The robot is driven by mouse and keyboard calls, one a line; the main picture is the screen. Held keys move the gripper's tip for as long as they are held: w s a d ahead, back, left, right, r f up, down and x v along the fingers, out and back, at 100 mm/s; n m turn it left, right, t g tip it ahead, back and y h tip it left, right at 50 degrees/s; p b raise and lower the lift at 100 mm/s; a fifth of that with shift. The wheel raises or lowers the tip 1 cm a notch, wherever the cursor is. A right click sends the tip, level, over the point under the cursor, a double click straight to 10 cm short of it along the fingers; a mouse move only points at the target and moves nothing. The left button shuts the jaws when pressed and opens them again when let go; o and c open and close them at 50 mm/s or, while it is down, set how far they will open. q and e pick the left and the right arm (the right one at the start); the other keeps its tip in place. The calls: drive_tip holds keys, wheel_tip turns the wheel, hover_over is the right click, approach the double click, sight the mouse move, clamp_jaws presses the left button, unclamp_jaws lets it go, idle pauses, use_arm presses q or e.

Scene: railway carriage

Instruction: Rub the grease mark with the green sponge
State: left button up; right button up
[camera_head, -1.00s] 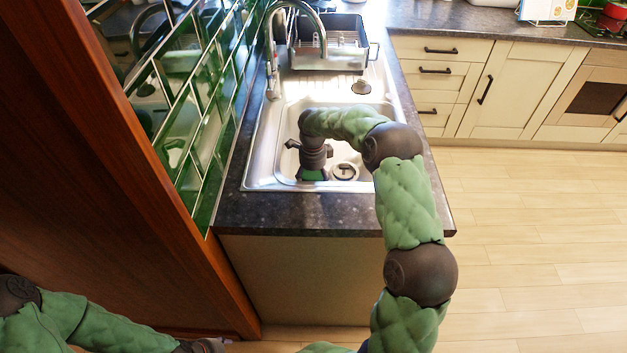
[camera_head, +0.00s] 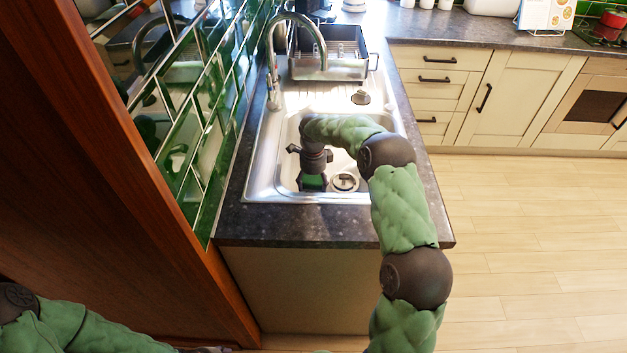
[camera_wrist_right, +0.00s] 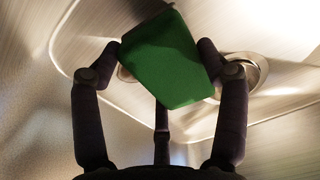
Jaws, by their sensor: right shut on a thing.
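The green sponge (camera_wrist_right: 165,60) is between the fingers of my right gripper (camera_wrist_right: 160,62) in the right wrist view, and the fingers are shut on it. In the head view the sponge (camera_head: 312,182) shows below my right gripper (camera_head: 313,172), inside the steel sink (camera_head: 262,172) near its front end. I cannot tell whether the sponge touches the sink floor. I do not see the grease mark in either view. My left arm comes in at the lower left of the head view, and its gripper (camera_head: 208,349) barely shows at the bottom edge.
The sink drain (camera_head: 344,181) lies right of the sponge. A curved tap (camera_head: 298,18) stands at the sink's left side. A dish rack (camera_head: 328,58) stands behind. A green tiled wall (camera_head: 190,130) runs close on the left. The floor (camera_head: 520,240) at right is clear.

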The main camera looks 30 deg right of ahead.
drive_tip(key=shift+s+a+f, duration=0.1)
drive_tip(key=shift+s+a, duration=0.85)
drive_tip(key=shift+s, duration=0.15)
drive_tip(key=shift+s+a+r, duration=0.1)
drive_tip(key=shift+s+a, duration=0.45)
drive_tip(key=shift+s, duration=0.4)
drive_tip(key=shift+s+a+r, duration=0.1)
drive_tip(key=shift+s+a, duration=0.45)
drive_tip(key=shift+s, duration=0.35)
drive_tip(key=shift+s+a, duration=0.55)
drive_tip(key=shift+s, duration=0.4)
drive_tip(key=shift+r, duration=0.15)
drive_tip(key=shift+w+r+p, duration=0.15)
drive_tip(key=shift+r+p, duration=0.35)
drive_tip(key=shift+r, duration=0.1)
wheel_tip(320, 180, up, 5)
drive_tip(key=p, duration=0.2)
drive_tip(key=shift+d+f+p, duration=0.1)
drive_tip(key=shift+p, duration=0.25)
